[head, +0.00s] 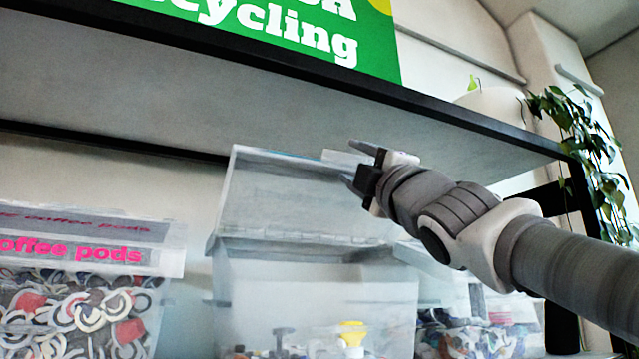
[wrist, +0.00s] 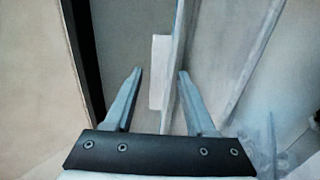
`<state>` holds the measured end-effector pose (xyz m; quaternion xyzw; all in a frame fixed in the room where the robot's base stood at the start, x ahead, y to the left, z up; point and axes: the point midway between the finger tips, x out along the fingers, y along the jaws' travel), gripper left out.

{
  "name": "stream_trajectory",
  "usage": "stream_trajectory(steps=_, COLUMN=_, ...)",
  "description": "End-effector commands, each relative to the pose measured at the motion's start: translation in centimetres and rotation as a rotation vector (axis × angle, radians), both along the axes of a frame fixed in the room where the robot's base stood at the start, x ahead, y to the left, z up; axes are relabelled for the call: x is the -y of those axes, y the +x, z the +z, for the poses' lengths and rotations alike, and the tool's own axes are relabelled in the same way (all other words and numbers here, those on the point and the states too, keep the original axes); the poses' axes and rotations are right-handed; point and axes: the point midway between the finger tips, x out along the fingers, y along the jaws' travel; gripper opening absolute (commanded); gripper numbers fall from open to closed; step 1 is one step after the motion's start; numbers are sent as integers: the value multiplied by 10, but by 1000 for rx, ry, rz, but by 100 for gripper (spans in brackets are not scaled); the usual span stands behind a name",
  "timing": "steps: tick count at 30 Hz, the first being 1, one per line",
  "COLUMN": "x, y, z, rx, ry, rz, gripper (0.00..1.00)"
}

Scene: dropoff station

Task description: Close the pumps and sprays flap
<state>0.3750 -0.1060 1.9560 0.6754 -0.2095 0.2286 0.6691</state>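The clear flap (head: 285,200) of the middle bin (head: 300,290) stands raised and tilted back in the head view. The bin holds a yellow pump top (head: 352,333) and dark pump pieces; no label on it is readable. My gripper (head: 357,165) is at the flap's upper right edge. In the wrist view my gripper (wrist: 160,74) is open, with a pale tab (wrist: 160,72) and the flap's edge (wrist: 178,60) between the fingers. The edge lies close to the right finger, a gap shows on the left; contact cannot be told.
A coffee pods bin (head: 90,285) stands at the left, and another clear bin (head: 470,325) with mixed pieces at the right, partly behind my arm. A dark-edged shelf (head: 440,110) runs above the bins, close over my gripper. A trailing plant (head: 585,130) hangs at right.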

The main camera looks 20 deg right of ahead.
Motion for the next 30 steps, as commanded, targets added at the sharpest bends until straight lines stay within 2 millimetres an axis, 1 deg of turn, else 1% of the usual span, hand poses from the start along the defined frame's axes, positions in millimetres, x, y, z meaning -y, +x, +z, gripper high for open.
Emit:
stream_trajectory(steps=1, x=0, y=0, z=0, rx=0, ry=0, rz=0, gripper=44)
stream_trajectory(steps=5, x=0, y=0, z=0, rx=0, ry=0, rz=0, gripper=21)
stream_trajectory(steps=6, x=0, y=0, z=0, rx=0, ry=0, rz=0, gripper=14)
stream_trajectory(steps=8, x=0, y=0, z=0, rx=0, ry=0, rz=0, gripper=3)
stream_trajectory(steps=9, x=0, y=0, z=0, rx=0, ry=0, rz=0, gripper=0)
stream_trajectory(steps=30, x=0, y=-2, z=2, rx=4, ry=0, rz=1, gripper=0)
